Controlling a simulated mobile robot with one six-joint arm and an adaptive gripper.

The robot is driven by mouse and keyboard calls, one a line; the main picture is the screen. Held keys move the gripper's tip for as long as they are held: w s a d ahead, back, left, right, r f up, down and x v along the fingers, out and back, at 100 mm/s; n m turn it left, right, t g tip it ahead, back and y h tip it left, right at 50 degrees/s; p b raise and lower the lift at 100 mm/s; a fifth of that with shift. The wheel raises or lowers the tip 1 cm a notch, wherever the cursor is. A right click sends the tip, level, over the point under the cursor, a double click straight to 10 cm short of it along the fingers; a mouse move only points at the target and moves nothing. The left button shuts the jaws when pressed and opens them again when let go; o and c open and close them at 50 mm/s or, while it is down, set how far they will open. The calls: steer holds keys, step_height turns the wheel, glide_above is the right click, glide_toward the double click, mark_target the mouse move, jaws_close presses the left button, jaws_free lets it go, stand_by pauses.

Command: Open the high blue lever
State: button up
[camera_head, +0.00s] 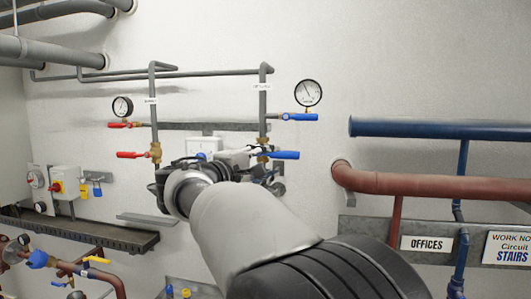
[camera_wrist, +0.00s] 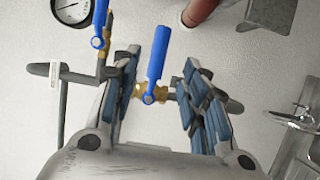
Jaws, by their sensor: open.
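A lower blue lever (camera_head: 280,155) on a brass valve also points right. In the wrist view this lower lever (camera_wrist: 157,55) lies in the gap between my fingers, with clear space on both sides. My gripper (camera_wrist: 160,62) is open and holds nothing.
A gauge (camera_head: 308,92) is on the wall above the upper lever. Two red levers (camera_head: 132,155) sit on the left vertical pipe. A blue pipe (camera_head: 440,129) and a red pipe (camera_head: 430,184) run along the wall to the right. The wall between them and the levers is bare.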

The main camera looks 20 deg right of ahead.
mark_target(285, 155)
steer(key=p+x, duration=0.2)
steer(key=x, duration=0.8)
steer(key=shift+r, duration=0.1)
jaws_close()
stand_by(0.4)
